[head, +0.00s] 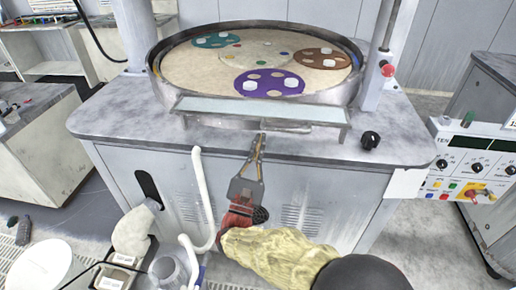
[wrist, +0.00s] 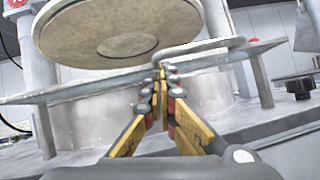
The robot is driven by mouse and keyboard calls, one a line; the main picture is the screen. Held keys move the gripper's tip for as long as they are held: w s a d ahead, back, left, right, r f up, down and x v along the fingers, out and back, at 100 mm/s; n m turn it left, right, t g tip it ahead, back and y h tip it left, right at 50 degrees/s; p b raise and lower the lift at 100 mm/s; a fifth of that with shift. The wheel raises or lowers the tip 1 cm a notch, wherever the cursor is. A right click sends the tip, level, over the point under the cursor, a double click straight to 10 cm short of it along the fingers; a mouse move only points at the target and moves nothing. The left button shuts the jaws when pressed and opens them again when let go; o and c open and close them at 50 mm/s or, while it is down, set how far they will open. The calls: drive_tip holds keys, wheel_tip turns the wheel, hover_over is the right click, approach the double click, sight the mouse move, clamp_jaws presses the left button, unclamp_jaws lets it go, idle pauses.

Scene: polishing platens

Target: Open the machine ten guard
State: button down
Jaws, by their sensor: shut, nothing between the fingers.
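The guard (head: 258,108) of the machine marked TEN is a pale, narrow panel lying across the front of the round platen basin. In the wrist view, its long edge (wrist: 90,88) crosses the picture, and a bent grey rod handle (wrist: 205,47) stands out from it. My gripper (head: 262,138) points up at the guard's front from below. In the wrist view, my gripper (wrist: 160,72) has its yellow fingers together at the tips, close to the left end of the handle. I cannot tell whether they touch it. Nothing is held.
The platen (head: 195,75) carries teal, purple and brown discs. A black knob (head: 370,140) sits on the machine top, right of my gripper. The control panel (head: 470,160) stands at the right. A red button (head: 387,69) is on the right post. A white pipe (head: 199,185) rises at the left.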

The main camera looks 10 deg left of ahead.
drive_tip(key=r+g+p, duration=0.1)
drive_tip(key=p, duration=0.2)
drive_tip(key=r+g+p, duration=0.1)
drive_tip(key=r+p, duration=0.1)
drive_tip(key=p, duration=0.2)
drive_tip(key=shift+s+y, duration=0.2)
drive_tip(key=shift+y, duration=0.2)
drive_tip(key=shift+f, duration=0.1)
